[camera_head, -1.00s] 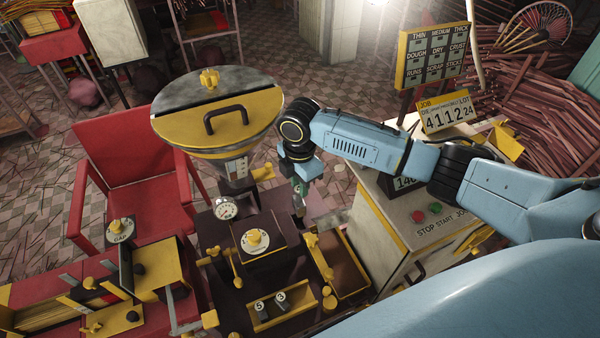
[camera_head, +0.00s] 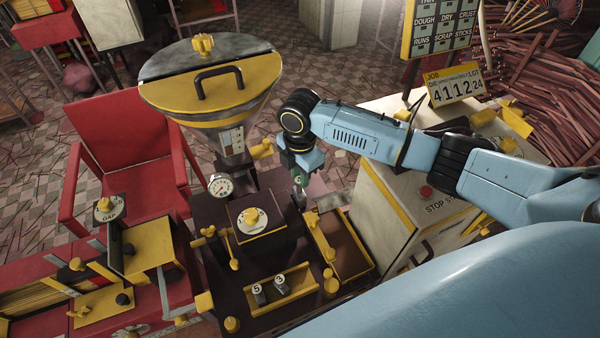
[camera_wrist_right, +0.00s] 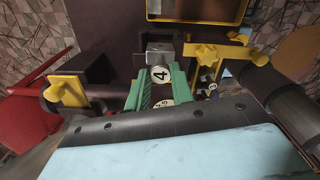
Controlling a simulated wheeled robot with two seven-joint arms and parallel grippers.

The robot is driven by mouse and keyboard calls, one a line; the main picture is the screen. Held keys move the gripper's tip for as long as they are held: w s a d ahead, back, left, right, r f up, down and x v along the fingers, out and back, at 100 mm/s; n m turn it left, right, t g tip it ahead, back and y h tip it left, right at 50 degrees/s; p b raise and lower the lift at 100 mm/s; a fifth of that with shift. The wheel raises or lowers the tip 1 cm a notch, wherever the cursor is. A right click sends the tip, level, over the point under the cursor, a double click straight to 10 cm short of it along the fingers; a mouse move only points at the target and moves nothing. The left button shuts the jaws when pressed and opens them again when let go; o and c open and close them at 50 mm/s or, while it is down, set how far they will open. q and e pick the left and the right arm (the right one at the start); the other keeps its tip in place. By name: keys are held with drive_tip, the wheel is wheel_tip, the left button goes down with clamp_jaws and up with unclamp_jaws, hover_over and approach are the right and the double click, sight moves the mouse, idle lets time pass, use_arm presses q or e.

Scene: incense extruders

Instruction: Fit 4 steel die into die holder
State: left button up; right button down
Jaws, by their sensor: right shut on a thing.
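My right gripper (camera_head: 301,186) hangs beside the far right side of the dark extruder body (camera_head: 270,244), small in the head view. In the right wrist view its green fingers (camera_wrist_right: 160,88) are shut on a steel die (camera_wrist_right: 158,55) with a round white label reading 4. Whether this die touches the dark machine face behind it is unclear. Two other steel dies, marked 5 (camera_head: 259,294) and 3 (camera_head: 281,285), stand in a yellow-edged tray (camera_head: 300,274) at the front. I cannot make out the die holder for certain. My left gripper is not in view.
A hopper with a yellow lid (camera_head: 208,88) rises behind the extruder. Yellow clamps (camera_wrist_right: 68,91) and (camera_wrist_right: 205,55) flank the held die. A brown yellow-edged tray (camera_head: 345,245) and a white cabinet (camera_head: 385,215) stand right. A red chair (camera_head: 125,150) is left.

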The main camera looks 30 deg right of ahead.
drive_tip(key=shift+r+p, duration=0.1)
drive_tip(key=shift+p, duration=0.8)
idle(0.7)
drive_tip(key=shift+f+b, duration=0.75)
drive_tip(key=shift+f, duration=1.7)
idle(1.2)
drive_tip(key=c, duration=1.1)
unclamp_jaws()
drive_tip(key=shift+f, duration=0.1)
wheel_tip(320, 180, up, 14)
drive_tip(key=shift+f, duration=0.2)
